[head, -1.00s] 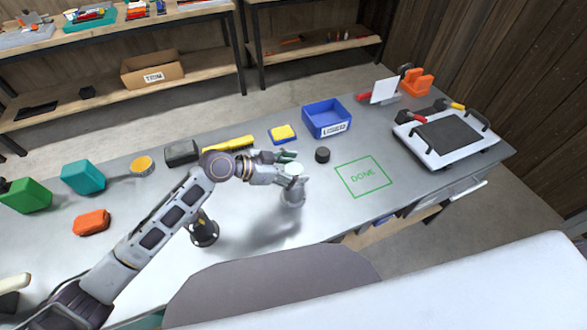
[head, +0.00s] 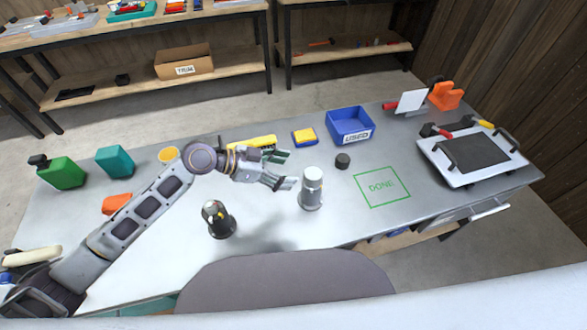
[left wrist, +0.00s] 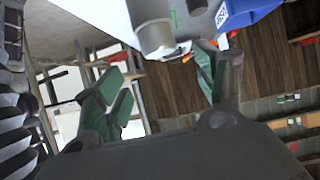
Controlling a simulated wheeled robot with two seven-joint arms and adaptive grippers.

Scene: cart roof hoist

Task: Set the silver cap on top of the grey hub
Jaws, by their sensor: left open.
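The silver cap (head: 313,174) sits on top of the grey hub (head: 311,198), which stands upright on the bench. In the left wrist view the cap (left wrist: 157,39) shows as the paler end of the hub's grey body (left wrist: 147,10). My left gripper (head: 284,169) is open and empty just left of the cap, apart from it in the head view. Its spread fingers also show in the left wrist view (left wrist: 160,85). My right gripper is not in view.
A dark stand (head: 219,222) is on the bench at front left. A black puck (head: 342,161), the green DONE square (head: 382,187) and a blue USED bin (head: 350,125) lie to the right. A yellow-and-blue block (head: 305,136) is behind. The DONE square is empty.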

